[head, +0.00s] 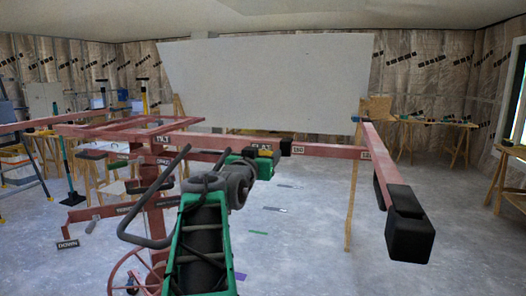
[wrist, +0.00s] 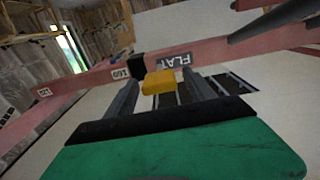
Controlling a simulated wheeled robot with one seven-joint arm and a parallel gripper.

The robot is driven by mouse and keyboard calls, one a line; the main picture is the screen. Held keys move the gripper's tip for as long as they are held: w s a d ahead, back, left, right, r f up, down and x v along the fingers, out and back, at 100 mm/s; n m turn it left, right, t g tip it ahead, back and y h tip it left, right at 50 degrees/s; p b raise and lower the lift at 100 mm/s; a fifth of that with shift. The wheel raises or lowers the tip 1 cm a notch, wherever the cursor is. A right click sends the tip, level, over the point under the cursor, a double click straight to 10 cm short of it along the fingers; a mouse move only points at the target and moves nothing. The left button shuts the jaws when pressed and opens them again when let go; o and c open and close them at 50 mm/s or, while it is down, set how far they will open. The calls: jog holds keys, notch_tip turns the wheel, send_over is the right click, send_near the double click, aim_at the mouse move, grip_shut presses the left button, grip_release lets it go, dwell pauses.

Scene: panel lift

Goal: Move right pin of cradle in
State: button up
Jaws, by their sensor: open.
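The pink-red cradle (head: 335,150) of the panel lift has a long cross rail with labels FLAT and 160. A black block (head: 285,147) sits on this rail beside the 160 label; it also shows in the wrist view (wrist: 136,65). A yellow block (wrist: 158,82), which looks like the pin's handle, is beside the black block. My gripper (head: 264,156) is at the rail by the FLAT label. In the wrist view my gripper (wrist: 160,78) is open, its fingers on either side of the yellow block. Contact cannot be told.
A large pale panel (head: 265,85) stands behind the rail. A red side arm with black end pads (head: 409,225) juts toward me at the right. The lift's mast and wheel (head: 135,275) stand at the lower left. Worktables (head: 430,122) line the back right. Floor at centre right is mostly clear.

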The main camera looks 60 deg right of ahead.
jog(key=shift+d, duration=0.3)
jog(key=shift+c, duration=0.4)
grip_shut()
jog(key=shift+w, duration=0.1)
